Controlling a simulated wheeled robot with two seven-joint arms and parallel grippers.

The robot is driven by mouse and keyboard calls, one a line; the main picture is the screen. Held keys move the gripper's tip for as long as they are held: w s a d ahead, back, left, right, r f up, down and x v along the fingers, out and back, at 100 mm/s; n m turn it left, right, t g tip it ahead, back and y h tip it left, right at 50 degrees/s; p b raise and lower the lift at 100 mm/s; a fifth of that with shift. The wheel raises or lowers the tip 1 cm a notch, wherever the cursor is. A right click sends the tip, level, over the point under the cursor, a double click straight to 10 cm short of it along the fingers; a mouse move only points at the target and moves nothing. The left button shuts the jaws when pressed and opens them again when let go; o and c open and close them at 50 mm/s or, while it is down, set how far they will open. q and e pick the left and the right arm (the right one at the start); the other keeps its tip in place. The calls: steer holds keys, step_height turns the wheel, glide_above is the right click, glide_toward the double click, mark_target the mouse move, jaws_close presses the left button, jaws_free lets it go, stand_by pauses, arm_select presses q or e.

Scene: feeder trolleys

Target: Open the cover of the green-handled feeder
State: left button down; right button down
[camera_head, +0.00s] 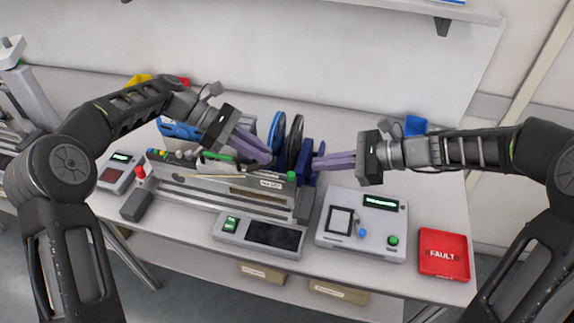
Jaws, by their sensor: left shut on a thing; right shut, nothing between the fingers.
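The feeder (180,188) is a long grey unit lying along the bench, with a green handle strip (218,156) on its top. My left gripper (268,158) reaches down from the left and is shut at the right end of this strip, on what looks like the green handle. Its fingers hide the exact contact. My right gripper (316,162) is shut and empty, pointing left, with its tips close beside a dark blue reel (304,158). I cannot tell whether the tips touch it. The cover's exact position is hard to make out.
A blue reel (276,132) and a black reel (294,138) stand behind the feeder. In front are a display unit (259,236), a grey control box (362,226) and a red FAULT tray (444,254). A blue bin (415,125) stands behind my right arm.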

steer(key=shift+s+d+r+m+y, duration=0.1)
steer(key=shift+d+m+y, duration=0.1)
steer(key=shift+m, duration=0.35)
steer(key=shift+s+d+m+y, duration=0.1)
steer(key=shift+m+y, duration=0.1)
steer(key=shift+m, duration=0.35)
steer(key=shift+a, duration=0.15)
steer(key=x, duration=0.9)
steer(key=shift+w+a+f, duration=0.25)
steer(key=shift+a, duration=0.05)
